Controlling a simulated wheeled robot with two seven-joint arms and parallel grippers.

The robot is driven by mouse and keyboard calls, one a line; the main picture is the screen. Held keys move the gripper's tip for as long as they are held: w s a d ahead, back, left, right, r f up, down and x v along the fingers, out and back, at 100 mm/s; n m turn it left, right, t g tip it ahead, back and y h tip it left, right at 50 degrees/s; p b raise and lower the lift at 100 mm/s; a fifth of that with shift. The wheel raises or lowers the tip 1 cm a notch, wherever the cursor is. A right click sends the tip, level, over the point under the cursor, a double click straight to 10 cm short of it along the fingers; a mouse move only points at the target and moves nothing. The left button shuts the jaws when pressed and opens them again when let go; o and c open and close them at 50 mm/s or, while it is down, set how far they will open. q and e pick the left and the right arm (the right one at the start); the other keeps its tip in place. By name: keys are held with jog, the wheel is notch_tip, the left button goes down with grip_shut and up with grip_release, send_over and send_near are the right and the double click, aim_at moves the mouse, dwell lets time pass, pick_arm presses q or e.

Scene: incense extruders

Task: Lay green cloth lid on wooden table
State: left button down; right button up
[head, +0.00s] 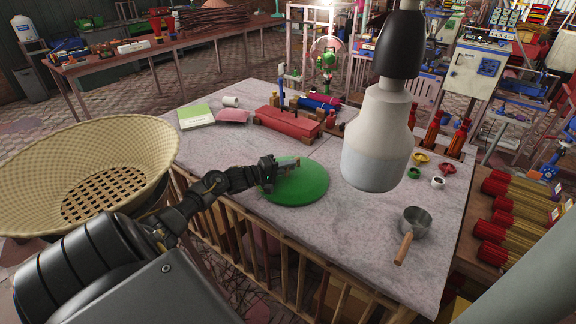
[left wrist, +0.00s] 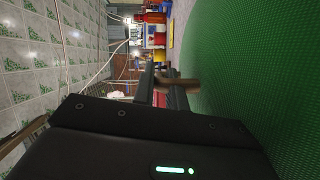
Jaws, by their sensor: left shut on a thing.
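The green cloth lid (head: 303,187) is a flat round disc over the left edge area of the pale-topped wooden table (head: 340,232) in the head view. My left gripper (head: 287,164) is at the lid's upper left part and is shut on it, at what looks like a small brown handle. In the left wrist view the lid (left wrist: 250,80) fills the right side, with the brown handle (left wrist: 178,84) at the fingers (left wrist: 160,88). I cannot tell whether the lid touches the tabletop. My right gripper is not in view.
A large woven basket (head: 125,150) stands left of the table. A red block (head: 287,122) and a green-white box (head: 196,117) lie behind the lid. A saucepan (head: 415,222) and small coloured cups (head: 420,158) are at the right. The tabletop between lid and saucepan is clear.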

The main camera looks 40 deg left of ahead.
pick_arm(q)
jog(key=c, duration=1.4)
grip_release()
jog(key=shift+f, duration=0.1)
jog(key=shift+s+r, duration=0.15)
jog(key=shift+r, duration=0.1)
jog(key=p+v, duration=0.5)
jog(key=v, duration=0.1)
jog(key=shift+s+r, duration=0.1)
jog(key=shift+s+a+p, duration=0.15)
jog(key=shift+s+p, duration=0.3)
jog(key=shift+p, duration=0.05)
jog(key=shift+f, duration=0.2)
